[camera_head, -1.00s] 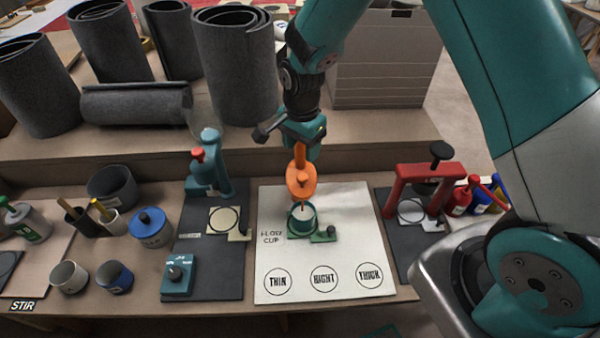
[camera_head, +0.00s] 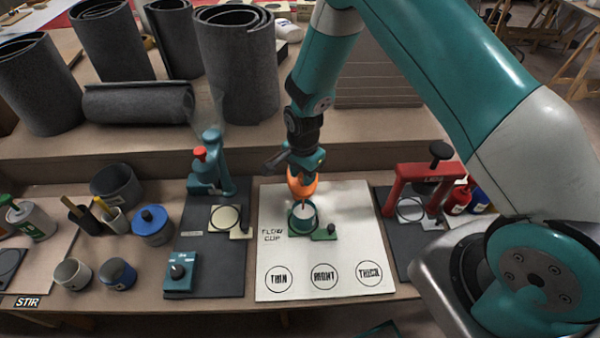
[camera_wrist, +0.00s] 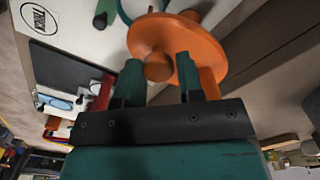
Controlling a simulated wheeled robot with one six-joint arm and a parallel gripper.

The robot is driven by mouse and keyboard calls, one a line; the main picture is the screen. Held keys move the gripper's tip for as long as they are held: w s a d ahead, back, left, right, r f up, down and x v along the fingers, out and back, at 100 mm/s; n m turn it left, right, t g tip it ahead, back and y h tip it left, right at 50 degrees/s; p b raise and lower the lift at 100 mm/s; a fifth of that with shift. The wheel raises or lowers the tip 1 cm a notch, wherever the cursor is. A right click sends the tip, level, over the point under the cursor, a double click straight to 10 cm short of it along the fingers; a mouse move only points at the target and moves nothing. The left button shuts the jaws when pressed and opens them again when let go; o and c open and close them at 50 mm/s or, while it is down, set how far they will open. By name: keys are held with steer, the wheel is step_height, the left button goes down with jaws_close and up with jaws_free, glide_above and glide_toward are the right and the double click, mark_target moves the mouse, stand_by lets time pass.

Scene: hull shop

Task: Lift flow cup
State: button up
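In the wrist view the orange piece (camera_wrist: 172,43) is a broad disc with a round knob facing the camera. My gripper (camera_head: 301,172) points down directly over the orange piece. In the wrist view its two teal fingers (camera_wrist: 162,78) are apart, with the knob showing in the gap. I see no clear finger contact. The cup's rim is partly hidden by the orange disc there.
The white sheet (camera_head: 345,248) has THIN, RIGHT and THICK circles in front. A teal press (camera_head: 212,165) stands left, a red frame (camera_head: 428,178) right. Cans, including a blue-lidded one (camera_head: 152,225), stand left. Grey rolls (camera_head: 237,70) line the raised shelf behind.

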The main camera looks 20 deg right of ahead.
jaws_close()
step_height(320, 180, up, 12)
steer(key=p, duration=0.6)
steer(key=shift+w+f, duration=0.2)
steer(key=shift+w, duration=0.05)
steer(key=shift+a, duration=0.1)
steer(key=shift+o, duration=2.4)
jaws_free()
steer(key=shift+o, duration=0.2)
steer(key=shift+s, duration=0.1)
steer(key=shift+f, duration=0.1)
